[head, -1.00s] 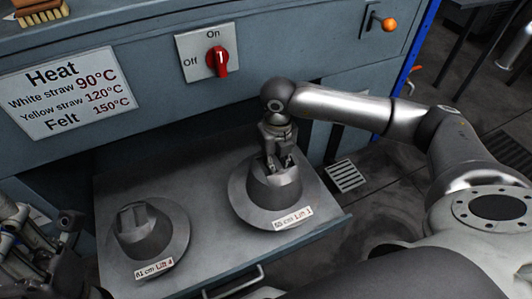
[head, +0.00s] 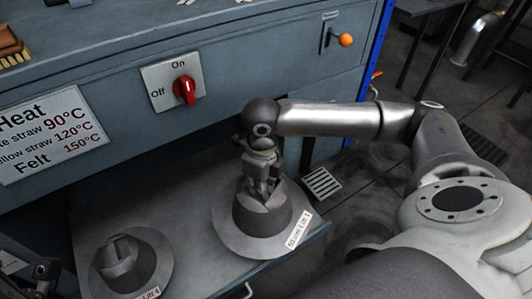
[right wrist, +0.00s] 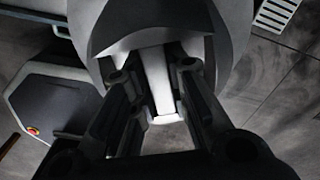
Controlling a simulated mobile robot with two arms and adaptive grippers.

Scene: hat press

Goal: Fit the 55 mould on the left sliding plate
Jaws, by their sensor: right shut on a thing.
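The 55 mould (head: 262,220) is a dark grey hat form with a wide brim and a white label, at the right end of a grey sliding plate (head: 190,213) in the head view. My right gripper (head: 262,192) is above it, shut on its top bar. The right wrist view shows the bar (right wrist: 157,78) between the fingers (right wrist: 153,92). I cannot tell whether the brim touches the plate. A second mould (head: 127,262) stands at the plate's left. Part of what looks like my left gripper (head: 45,268) shows at the lower left edge, its fingers unclear.
The blue-grey press cabinet (head: 240,65) rises behind the plate, with a red switch (head: 185,90) and an orange-knobbed lever (head: 345,40). A floor grate (head: 322,183) and open floor lie right of the plate.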

